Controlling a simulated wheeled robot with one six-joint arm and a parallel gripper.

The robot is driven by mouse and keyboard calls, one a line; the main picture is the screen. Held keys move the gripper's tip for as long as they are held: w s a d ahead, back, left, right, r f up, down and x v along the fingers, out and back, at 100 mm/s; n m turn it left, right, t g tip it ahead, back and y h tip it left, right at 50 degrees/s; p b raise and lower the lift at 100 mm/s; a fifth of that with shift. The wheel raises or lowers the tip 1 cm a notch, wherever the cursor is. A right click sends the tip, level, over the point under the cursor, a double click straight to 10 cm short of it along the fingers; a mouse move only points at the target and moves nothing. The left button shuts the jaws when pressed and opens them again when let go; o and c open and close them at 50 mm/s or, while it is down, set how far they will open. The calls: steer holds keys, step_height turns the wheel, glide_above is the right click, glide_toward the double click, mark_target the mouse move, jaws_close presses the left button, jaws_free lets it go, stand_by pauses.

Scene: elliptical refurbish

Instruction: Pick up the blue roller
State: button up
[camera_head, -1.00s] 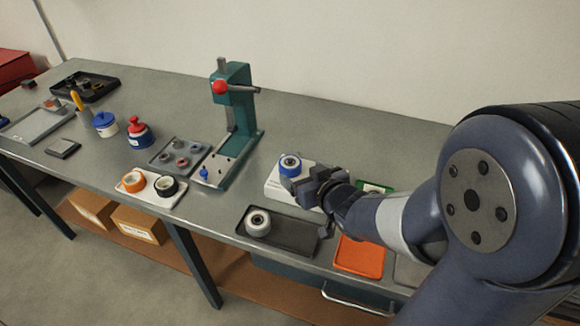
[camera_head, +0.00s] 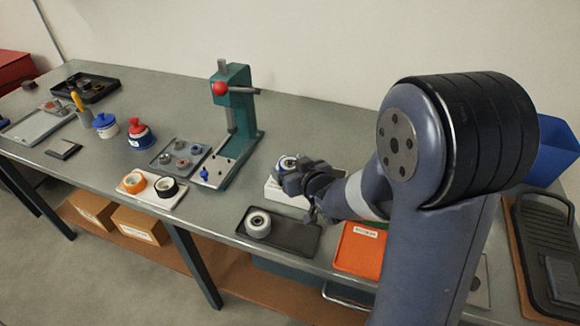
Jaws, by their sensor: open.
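The blue roller (camera_head: 287,162) has a blue ring and a light hub. It sits on a white block (camera_head: 275,190) at the back middle of the bench, right of the green press. My gripper (camera_head: 290,181) is open, right at the front right of the roller and partly covering it. Whether the fingers touch it I cannot tell. The right part of the white block is hidden behind my gripper and arm.
A black tray (camera_head: 299,236) with a grey-white roller (camera_head: 258,224) lies in front of my gripper. An orange tray (camera_head: 358,256) lies to its right. The green press (camera_head: 240,120) stands to the left. An orange roller (camera_head: 134,182) and a black roller (camera_head: 166,187) sit further left.

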steer(key=shift+c, duration=0.6)
steer(key=c, duration=1.1)
